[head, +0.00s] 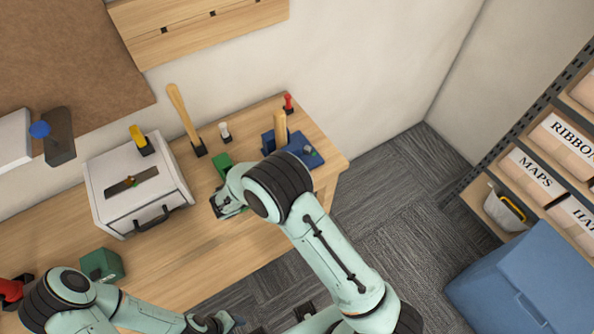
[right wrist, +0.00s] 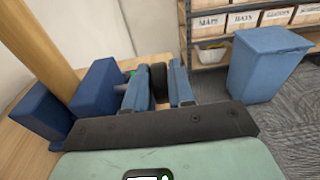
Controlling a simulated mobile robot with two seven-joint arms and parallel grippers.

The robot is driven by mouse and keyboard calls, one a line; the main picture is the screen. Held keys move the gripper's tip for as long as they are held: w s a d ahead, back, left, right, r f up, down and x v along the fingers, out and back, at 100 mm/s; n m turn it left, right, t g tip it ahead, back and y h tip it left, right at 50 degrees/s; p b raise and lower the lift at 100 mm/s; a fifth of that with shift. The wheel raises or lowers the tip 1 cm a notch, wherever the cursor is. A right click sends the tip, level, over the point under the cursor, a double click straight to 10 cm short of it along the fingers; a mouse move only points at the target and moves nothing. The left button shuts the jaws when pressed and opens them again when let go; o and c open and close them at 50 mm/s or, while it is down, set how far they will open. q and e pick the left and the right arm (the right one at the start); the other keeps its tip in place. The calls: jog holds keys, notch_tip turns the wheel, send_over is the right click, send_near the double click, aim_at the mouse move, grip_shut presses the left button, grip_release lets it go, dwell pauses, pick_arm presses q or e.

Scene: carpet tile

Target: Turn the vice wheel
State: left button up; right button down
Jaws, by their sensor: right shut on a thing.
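The blue vice (head: 268,142) stands at the right end of the workbench, with a wooden post (head: 280,128) upright between its jaws. In the right wrist view the vice (right wrist: 98,88) and the tilted-looking post (right wrist: 70,40) are at the left. The dark vice wheel (right wrist: 158,76) is just right of the vice. My right gripper (right wrist: 157,92) is shut on the wheel, one blue finger on each side. In the head view my right arm hides most of that hand. My left gripper (head: 215,322) is at the bottom edge, low and partly cut off, apart from the vice.
On the bench are a white box (head: 115,195) with a dark handle, a green block (head: 101,264) and several upright handles along the back. Shelves with labelled boxes (head: 538,172) and a blue bin (head: 530,280) stand right. Carpet (head: 385,185) between is clear.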

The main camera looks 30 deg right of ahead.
jog(key=shift+w, duration=0.1)
jog(key=c, duration=1)
grip_release()
jog(key=shift+c, duration=0.2)
pick_arm(q)
jog(key=w+r+p, duration=0.2)
jog(key=r, duration=0.1)
jog(key=shift+w+r, duration=0.1)
jog(key=shift+w, duration=0.25)
pick_arm(e)
notch_tip(320, 180, up, 20)
